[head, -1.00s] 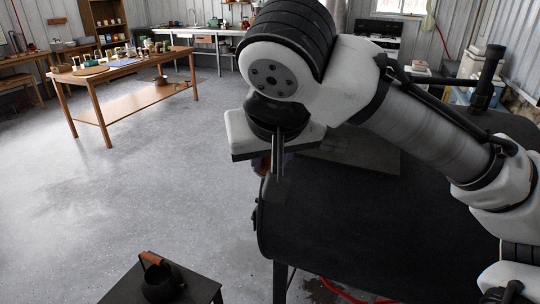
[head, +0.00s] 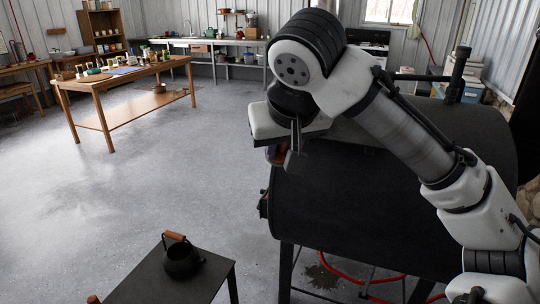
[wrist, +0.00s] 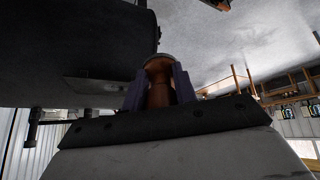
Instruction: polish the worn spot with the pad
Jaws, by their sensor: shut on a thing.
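The black barrel woodstove (head: 390,215) fills the right of the head view, and its dark body shows upside down in the wrist view (wrist: 70,30). A flat grey plate (head: 350,134) lies on its top, partly behind my arm. In the wrist view my gripper (wrist: 159,76) is shut on an orange-brown wooden handle (wrist: 159,92), with a pale rim beyond it that may belong to the pad. In the head view my gripper is largely hidden behind my wrist, near the stove's left end. I cannot make out the worn spot or tell whether the pad touches the stove.
A black kettle (head: 181,259) with a wooden grip stands on a small dark table (head: 215,283) in front. A wooden table (head: 100,108) with jars stands at the back left. A red hose (head: 345,276) lies under the stove. The floor between is clear.

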